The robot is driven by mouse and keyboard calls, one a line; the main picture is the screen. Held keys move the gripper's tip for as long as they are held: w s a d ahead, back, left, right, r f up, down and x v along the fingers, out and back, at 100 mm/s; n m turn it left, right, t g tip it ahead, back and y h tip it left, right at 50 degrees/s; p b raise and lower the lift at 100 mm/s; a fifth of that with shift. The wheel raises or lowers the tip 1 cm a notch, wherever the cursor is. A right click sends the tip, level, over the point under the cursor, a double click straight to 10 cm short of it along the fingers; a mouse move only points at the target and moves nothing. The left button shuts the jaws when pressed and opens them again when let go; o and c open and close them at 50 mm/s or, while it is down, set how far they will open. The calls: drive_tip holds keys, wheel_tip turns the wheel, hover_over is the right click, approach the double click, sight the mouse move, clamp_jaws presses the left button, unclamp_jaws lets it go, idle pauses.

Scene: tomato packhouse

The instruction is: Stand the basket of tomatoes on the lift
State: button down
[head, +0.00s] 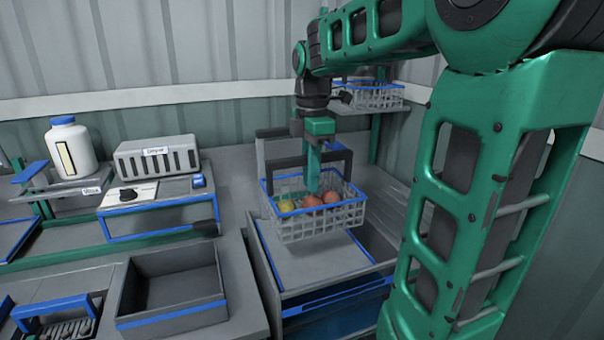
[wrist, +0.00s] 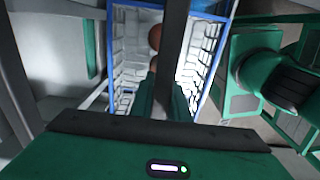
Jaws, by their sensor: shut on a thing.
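The basket of tomatoes (head: 320,222) is a pale wire basket with a blue rim and a dark upright handle (head: 335,156). It holds several red and yellow-orange tomatoes (head: 311,201). My gripper (head: 313,178) is shut on the handle from above, and the basket hangs level. In the wrist view the handle (wrist: 174,50) crosses between my fingers (wrist: 163,98), with the basket's wire wall (wrist: 130,60) and a few tomatoes (wrist: 155,38) below. I cannot tell for certain which structure is the lift; a green post carries a grey shelf (head: 362,109) behind.
Another wire basket (head: 372,95) stands on that shelf. At left are a dark open tray (head: 172,288), a grey slotted box (head: 157,159) and a white jar (head: 71,151).

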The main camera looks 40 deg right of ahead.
sight(310, 197)
drive_tip(key=shift+f, duration=3.75)
drive_tip(key=shift+f, duration=0.6)
drive_tip(key=c, duration=1.6)
unclamp_jaws()
drive_tip(key=c, duration=0.3)
drive_tip(key=shift+r, duration=3.5)
